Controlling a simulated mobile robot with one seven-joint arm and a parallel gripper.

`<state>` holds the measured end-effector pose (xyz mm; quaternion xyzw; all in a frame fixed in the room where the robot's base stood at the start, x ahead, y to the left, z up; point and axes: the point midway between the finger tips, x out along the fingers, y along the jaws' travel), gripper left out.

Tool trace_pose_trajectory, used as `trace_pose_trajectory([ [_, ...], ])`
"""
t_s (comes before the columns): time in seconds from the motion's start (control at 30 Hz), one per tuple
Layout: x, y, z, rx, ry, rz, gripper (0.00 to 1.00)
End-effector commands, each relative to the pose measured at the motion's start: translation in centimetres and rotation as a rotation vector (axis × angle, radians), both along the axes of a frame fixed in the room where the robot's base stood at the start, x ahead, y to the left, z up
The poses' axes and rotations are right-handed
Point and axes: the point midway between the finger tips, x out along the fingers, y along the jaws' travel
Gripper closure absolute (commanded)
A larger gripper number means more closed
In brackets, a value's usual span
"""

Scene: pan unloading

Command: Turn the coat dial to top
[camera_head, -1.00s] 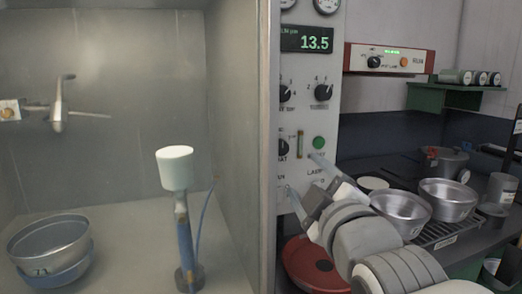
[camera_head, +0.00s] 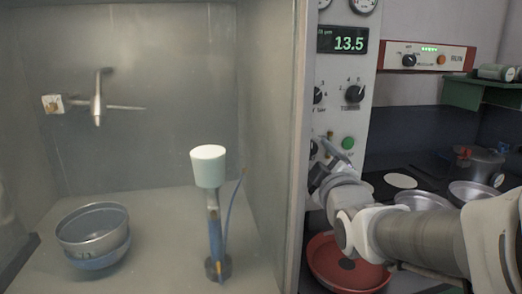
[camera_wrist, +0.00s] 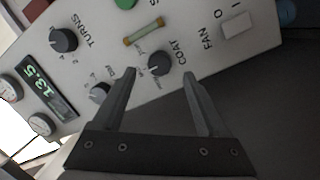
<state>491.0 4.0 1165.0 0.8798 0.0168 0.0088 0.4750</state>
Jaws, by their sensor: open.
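The coat dial (camera_wrist: 159,63) is a dark round knob on the pale control panel, with the word COAT beside it in the wrist view. It carries a light mark, and the small words around it are too small to read surely. My gripper (camera_wrist: 158,74) is open and empty, its fingertips on either side of the dial in that view. I cannot tell whether they touch the panel.
Nearby on the panel are the TURNS dial (camera_wrist: 63,40), another dial (camera_wrist: 99,93), a green button (camera_head: 348,143) and the fan switch (camera_wrist: 237,24). The booth wall edge (camera_head: 299,130) stands close left. A red pan (camera_head: 330,262) is below my arm; metal pans (camera_head: 424,201) lie right.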

Motion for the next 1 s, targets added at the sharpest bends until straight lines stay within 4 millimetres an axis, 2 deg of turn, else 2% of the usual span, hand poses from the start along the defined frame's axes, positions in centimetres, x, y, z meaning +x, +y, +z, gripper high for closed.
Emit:
trace_pose_trajectory([
  [0.1,1.7,0.1,-0.1,0.000,0.001,0.001,0.25],
  [0.3,3.3,0.1,0.0,0.000,0.000,0.000,0.25],
  [0.7,3.8,0.1,0.0,0.000,-0.001,-0.001,0.26],
  [1.0,3.8,0.1,0.0,0.000,0.000,0.000,0.80],
])
